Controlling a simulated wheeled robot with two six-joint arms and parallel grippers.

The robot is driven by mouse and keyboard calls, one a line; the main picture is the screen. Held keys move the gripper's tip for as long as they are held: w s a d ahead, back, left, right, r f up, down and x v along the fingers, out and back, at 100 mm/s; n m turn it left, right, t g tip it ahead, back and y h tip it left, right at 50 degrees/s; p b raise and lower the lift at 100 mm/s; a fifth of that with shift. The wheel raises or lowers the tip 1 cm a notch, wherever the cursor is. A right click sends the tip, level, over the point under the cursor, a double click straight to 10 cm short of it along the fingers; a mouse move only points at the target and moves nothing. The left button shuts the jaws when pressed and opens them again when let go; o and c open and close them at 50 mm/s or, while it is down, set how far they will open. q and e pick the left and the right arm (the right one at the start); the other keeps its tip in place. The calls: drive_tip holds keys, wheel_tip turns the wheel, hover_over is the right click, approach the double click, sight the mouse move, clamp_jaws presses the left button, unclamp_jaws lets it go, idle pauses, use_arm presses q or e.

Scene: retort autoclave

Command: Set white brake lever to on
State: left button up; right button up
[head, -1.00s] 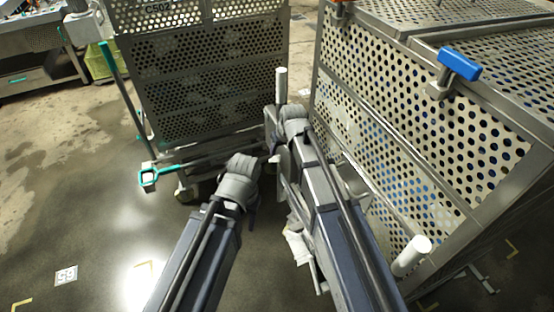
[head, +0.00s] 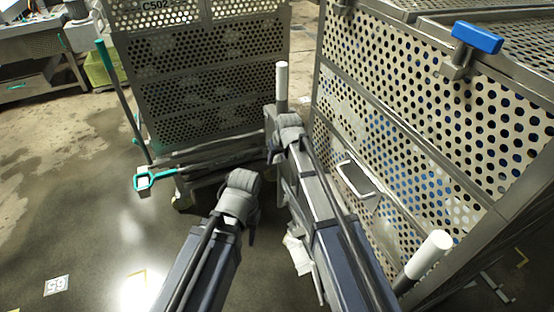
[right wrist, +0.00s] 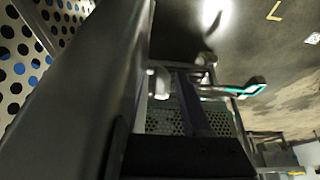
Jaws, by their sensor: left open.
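Two white-tipped levers show in the head view. One white lever (head: 281,82) stands upright between the two perforated cages, just above my right gripper. Another white lever (head: 430,254) slants up at the lower right, beside the right cage. Which is the brake lever, and its on or off mark, I cannot tell. My right gripper (head: 276,152) is near the foot of the upright lever; its fingers are mostly hidden and contact is unclear. My left gripper (head: 250,222) is open, lower and to the left, over the floor and apart from both levers.
The right perforated cage (head: 405,130) has a blue handle (head: 477,37) on top and a metal loop (head: 358,178) on its side. The back cage (head: 205,95) stands on a cart with a teal handle (head: 155,178). Open wet floor lies at left.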

clamp_jaws()
idle(1.2)
